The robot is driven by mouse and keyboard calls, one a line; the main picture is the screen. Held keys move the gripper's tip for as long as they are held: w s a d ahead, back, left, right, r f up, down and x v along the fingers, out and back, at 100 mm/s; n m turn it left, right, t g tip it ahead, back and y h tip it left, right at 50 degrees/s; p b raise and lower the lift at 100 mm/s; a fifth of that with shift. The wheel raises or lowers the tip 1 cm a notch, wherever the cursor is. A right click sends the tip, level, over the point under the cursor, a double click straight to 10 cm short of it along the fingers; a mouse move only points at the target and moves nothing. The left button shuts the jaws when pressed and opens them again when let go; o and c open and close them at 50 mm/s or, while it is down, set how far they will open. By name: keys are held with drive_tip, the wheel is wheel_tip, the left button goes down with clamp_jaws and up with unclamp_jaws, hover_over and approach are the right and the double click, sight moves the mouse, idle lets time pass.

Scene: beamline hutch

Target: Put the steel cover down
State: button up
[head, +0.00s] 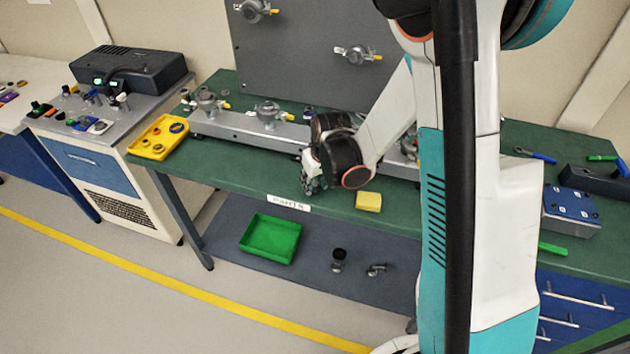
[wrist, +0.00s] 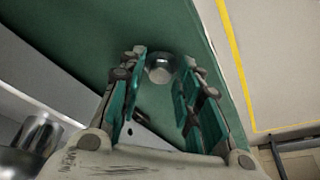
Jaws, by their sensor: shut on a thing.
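The steel cover (wrist: 160,70) is a small, shiny grey round piece between the fingertips of my gripper (wrist: 163,62) in the wrist view. My gripper is shut on it. In the head view my gripper (head: 312,178) points down over the front part of the green bench (head: 245,165), left of the yellow block. The cover is hidden there behind the gripper and wrist. I cannot tell whether the cover touches the bench top.
A grey rail (head: 235,128) with several steel fittings runs along the bench behind my gripper. A yellow block (head: 368,201) lies to the right, a yellow tray (head: 158,138) at the left end. A green bin (head: 271,238) stands on the lower shelf. The front left bench strip is clear.

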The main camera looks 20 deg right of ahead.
drive_tip(key=shift+f+b, duration=0.35)
drive_tip(key=shift+f, duration=0.1)
drive_tip(key=o, duration=1.1)
drive_tip(key=shift+r, duration=0.1)
drive_tip(key=shift+r+p, duration=0.45)
drive_tip(key=shift+p, duration=0.1)
drive_tip(key=s+r+t+p, duration=0.1)
drive_tip(key=s+r+p, duration=0.1)
drive_tip(key=s+r, duration=0.65)
drive_tip(key=s+r+t+p, duration=0.1)
drive_tip(key=s+r, duration=0.3)
drive_tip(key=r, duration=1)
drive_tip(key=shift+m+t+h, duration=0.3)
drive_tip(key=shift+m+t, duration=0.6)
drive_tip(key=shift+s+a+r, duration=0.1)
drive_tip(key=shift+s+r, duration=0.5)
drive_tip(key=shift+s, duration=1.1)
drive_tip(key=shift+s+d+r, duration=0.1)
drive_tip(key=shift+s+r, duration=0.5)
drive_tip(key=shift+s, duration=1.05)
drive_tip(key=shift+s+a+r, duration=0.1)
drive_tip(key=shift+s+r, duration=0.5)
drive_tip(key=shift+s, duration=1.1)
